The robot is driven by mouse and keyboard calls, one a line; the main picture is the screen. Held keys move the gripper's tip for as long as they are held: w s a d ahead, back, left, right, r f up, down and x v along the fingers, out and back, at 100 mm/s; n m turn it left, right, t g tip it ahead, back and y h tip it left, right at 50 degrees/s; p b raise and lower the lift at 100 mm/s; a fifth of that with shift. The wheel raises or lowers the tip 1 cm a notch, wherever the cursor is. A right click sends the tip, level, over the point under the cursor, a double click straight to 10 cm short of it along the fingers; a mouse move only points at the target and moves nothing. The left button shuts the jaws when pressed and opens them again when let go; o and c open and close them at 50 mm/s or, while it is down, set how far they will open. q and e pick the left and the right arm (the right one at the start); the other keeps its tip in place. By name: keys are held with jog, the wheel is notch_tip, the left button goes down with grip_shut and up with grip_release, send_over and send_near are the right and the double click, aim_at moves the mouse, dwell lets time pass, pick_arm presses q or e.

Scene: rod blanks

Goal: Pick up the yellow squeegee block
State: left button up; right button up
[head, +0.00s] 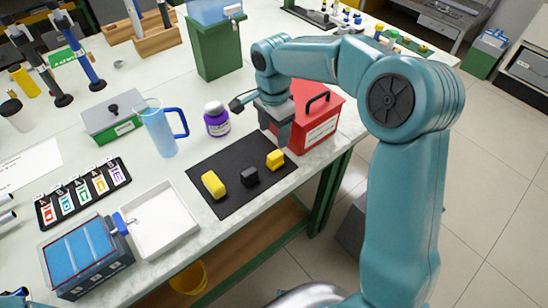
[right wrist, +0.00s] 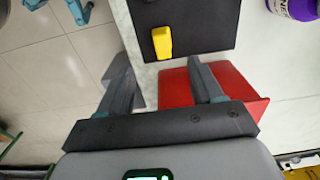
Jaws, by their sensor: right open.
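Two yellow blocks lie on a black mat (head: 232,205): a larger rounded one (head: 213,185) at the left and a smaller one (head: 276,160) at the right. I cannot tell by shape alone which is the squeegee block. A black block (head: 250,177) lies between them. My right gripper (head: 259,119) is open and empty, above the table by the red box, behind the mat. In the right wrist view, one yellow block (right wrist: 162,43) lies on the mat, ahead of and roughly between the open fingers (right wrist: 160,68). My left gripper does not show clearly.
A red box (head: 318,125) with a black handle stands close beside my right gripper. A purple-labelled jar (head: 216,119) and a blue-handled jug (head: 157,130) stand behind the mat. A white tray (head: 160,222) lies to its left. The table's front edge runs close by the mat.

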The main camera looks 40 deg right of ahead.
send_over(275, 154)
notch_tip(275, 154, down, 6)
jog(key=shift+s+a+r, duration=0.1)
jog(key=shift+a+r, duration=0.05)
jog(key=shift+r, duration=0.05)
jog(key=shift+s+a+f, duration=0.1)
jog(key=shift+s+f, duration=0.1)
jog(key=shift+f, duration=0.15)
jog(key=f, duration=0.4)
jog(key=shift+w+d+p, duration=0.25)
jog(key=shift+d+p, duration=0.1)
jog(key=shift+p, duration=0.05)
jog(key=shift+a+f, duration=0.15)
jog(key=shift+f, duration=0.3)
jog(key=c, duration=1.1)
jog(key=shift+c, duration=0.2)
notch_tip(275, 154, up, 20)
